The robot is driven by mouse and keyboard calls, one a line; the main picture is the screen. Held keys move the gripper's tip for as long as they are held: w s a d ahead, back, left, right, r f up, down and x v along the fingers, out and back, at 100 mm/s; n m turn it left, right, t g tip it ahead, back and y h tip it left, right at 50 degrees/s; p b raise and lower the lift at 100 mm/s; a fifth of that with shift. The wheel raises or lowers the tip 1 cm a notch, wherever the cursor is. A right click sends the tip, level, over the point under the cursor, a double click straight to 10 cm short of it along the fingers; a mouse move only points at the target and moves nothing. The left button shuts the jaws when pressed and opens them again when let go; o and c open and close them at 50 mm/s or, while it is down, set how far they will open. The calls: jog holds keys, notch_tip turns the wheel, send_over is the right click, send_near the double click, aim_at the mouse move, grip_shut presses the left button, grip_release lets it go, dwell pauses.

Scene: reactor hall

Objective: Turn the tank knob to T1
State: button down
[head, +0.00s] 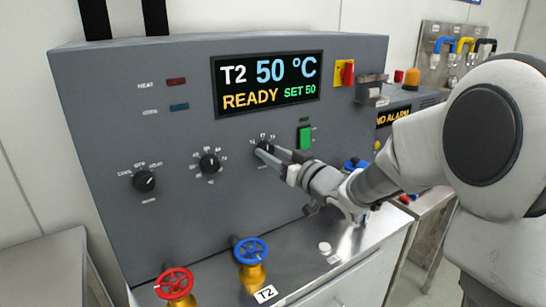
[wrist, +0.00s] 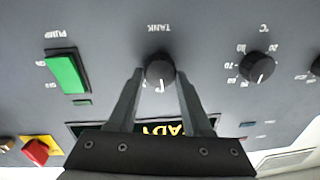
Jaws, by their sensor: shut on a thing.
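The tank knob (head: 264,147) is a round black knob on the grey panel, below the display. In the wrist view, which shows the panel upside down, the tank knob (wrist: 159,68) sits under the label TANK. Its white mark points to the bottom of that picture, the panel's upward side. My gripper (head: 270,153) reaches it from the lower right. In the wrist view my gripper (wrist: 160,76) has one finger on each side of the knob, shut on it. The display (head: 267,84) reads T2, 50 °C, READY, SET 50. The position labels around the knob are partly hidden or too small to read.
The °C knob (head: 209,163) and another black knob (head: 144,181) are to the left. The green pump switch (head: 304,137) is close on the right. A red valve wheel (head: 174,283) and a blue one (head: 251,251) stand below. A red switch (head: 347,73) is at upper right.

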jog(key=shift+s+a+n+h+b, duration=0.1)
jog(key=shift+n+h+b, duration=0.2)
jog(key=shift+n+b, duration=3.65)
jog(key=shift+n+p, duration=0.35)
jog(key=shift+n, duration=0.1)
jog(key=shift+c, duration=1.7)
grip_release()
jog(key=shift+r, duration=0.1)
jog(key=p+v, duration=0.2)
jog(key=v, duration=1.5)
jog(key=shift+r, duration=0.15)
jog(key=shift+s, duration=0.1)
